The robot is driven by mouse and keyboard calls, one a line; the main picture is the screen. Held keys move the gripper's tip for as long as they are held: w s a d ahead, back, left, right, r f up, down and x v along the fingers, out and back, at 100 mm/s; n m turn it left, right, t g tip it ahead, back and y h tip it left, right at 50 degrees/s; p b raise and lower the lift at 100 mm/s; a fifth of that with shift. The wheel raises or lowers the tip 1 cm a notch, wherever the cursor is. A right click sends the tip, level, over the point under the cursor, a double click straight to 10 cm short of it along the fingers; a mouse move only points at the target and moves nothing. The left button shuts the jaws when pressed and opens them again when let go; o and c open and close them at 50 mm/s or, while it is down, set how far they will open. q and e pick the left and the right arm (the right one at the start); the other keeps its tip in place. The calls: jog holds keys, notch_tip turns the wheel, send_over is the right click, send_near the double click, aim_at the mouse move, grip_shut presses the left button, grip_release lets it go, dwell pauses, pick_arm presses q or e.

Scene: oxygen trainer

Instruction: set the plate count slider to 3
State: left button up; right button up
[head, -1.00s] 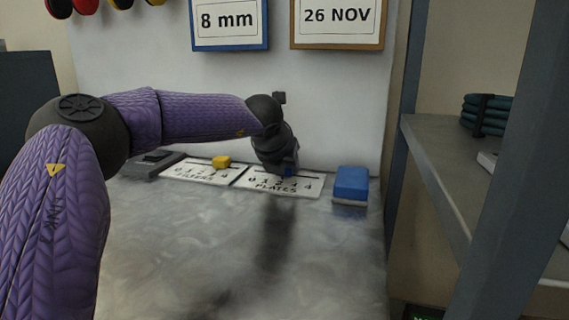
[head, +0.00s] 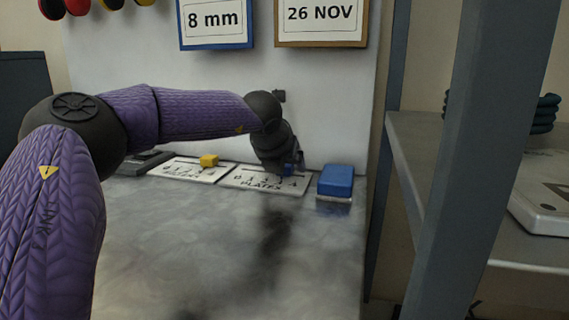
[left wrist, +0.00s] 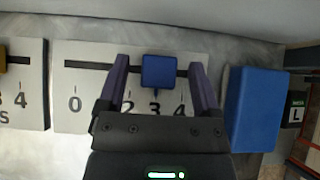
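The white plates slider panel (head: 240,184) lies on the grey bench, with a slot and printed numbers. Its blue knob (head: 289,169) is partly hidden by my left gripper (head: 281,170) in the head view. In the left wrist view the blue knob (left wrist: 158,72) sits in the slot about level with the 3, between the 2 and 4. The 1 is hidden by a finger. My left gripper (left wrist: 159,82) is open, with one finger on each side of the knob and a visible gap on both sides. My right gripper is not in view.
A filters slider panel (head: 187,170) with a yellow knob (head: 209,160) lies to the left. A blue block (head: 336,181) stands just right of the plates panel. A shelf with a post (head: 492,130) is at the right. The front bench is clear.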

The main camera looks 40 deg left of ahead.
pick_arm(q)
jog(key=shift+s+r, duration=0.1)
jog(key=shift+r, duration=0.05)
jog(key=p+v, duration=0.3)
jog(key=v, duration=0.6)
jog(key=shift+s+d+r, duration=0.15)
jog(key=shift+s, duration=0.1)
